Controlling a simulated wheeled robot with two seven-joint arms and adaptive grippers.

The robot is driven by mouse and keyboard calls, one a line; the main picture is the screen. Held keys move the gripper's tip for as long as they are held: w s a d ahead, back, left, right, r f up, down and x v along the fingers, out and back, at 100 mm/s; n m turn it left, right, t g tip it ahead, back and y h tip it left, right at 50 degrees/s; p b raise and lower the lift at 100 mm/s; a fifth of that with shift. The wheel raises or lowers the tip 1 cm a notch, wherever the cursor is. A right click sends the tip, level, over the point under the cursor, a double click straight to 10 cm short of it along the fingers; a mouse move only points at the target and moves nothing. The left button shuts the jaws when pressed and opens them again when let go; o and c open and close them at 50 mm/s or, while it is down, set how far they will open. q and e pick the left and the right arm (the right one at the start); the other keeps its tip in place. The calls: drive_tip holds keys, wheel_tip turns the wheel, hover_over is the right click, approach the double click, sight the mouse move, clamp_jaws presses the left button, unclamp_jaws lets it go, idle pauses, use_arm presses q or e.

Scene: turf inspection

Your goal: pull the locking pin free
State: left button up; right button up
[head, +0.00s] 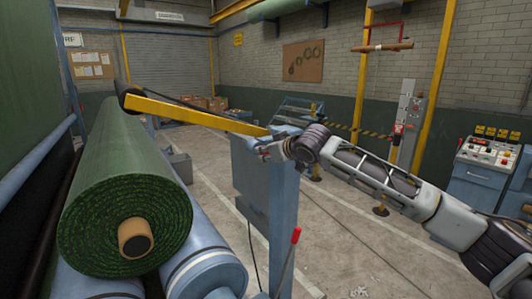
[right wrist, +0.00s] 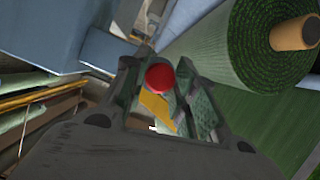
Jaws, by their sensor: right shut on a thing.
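My right gripper (head: 268,150) reaches in from the right to the top of a blue post (head: 284,215), beside the pivot end of a yellow arm (head: 195,114). In the right wrist view the locking pin's round red knob (right wrist: 159,77) sits between the fingers of that gripper (right wrist: 160,88), which are shut on it. Part of the yellow arm (right wrist: 157,108) shows behind the knob. The pin's shaft is hidden, so I cannot tell how deep it sits. My left gripper is not in view.
A large green turf roll (head: 125,190) lies on blue rollers (head: 205,262) at the left. A red-handled lever (head: 290,255) stands by the post's foot. A control console (head: 485,165) stands at the right. The floor between post and console looks clear.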

drive_tip(key=s+d, duration=0.7)
drive_tip(key=s, duration=0.3)
drive_tip(key=shift+s+d, duration=0.15)
idle(6.3)
